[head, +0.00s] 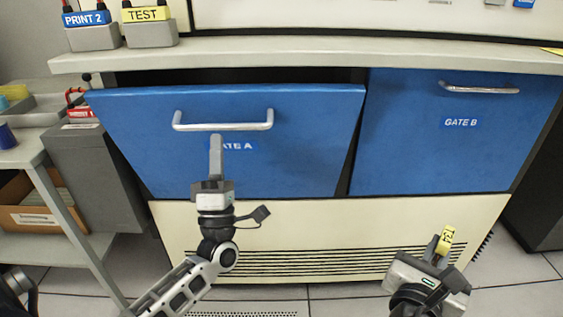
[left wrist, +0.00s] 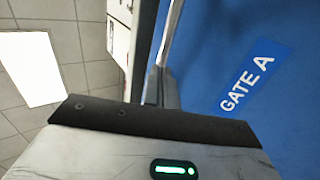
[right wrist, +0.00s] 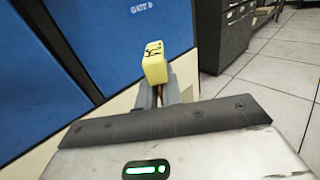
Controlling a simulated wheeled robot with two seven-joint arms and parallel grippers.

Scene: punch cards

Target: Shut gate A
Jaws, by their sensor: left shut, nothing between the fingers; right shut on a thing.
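Gate A (head: 310,130) is a blue panel under the counter, tilted open at the top with a dark gap above it. Its label also shows in the left wrist view (left wrist: 247,84). Its silver bar handle (head: 224,126) runs across the upper part. My left gripper (head: 216,142) is shut and empty, its fingertips just below the handle in the head view, in front of the label; I cannot tell whether it touches. My right gripper (head: 442,252) is shut on a small yellow tag (head: 446,240) with dark marks, also in the right wrist view (right wrist: 155,64), low in front of the cream panel.
Gate B (head: 450,150), beside gate A on the right, looks flush. The grey counter (head: 300,55) runs above both and carries the PRINT 2 (head: 92,32) and TEST (head: 150,28) blocks. A grey cart (head: 60,190) stands at the left.

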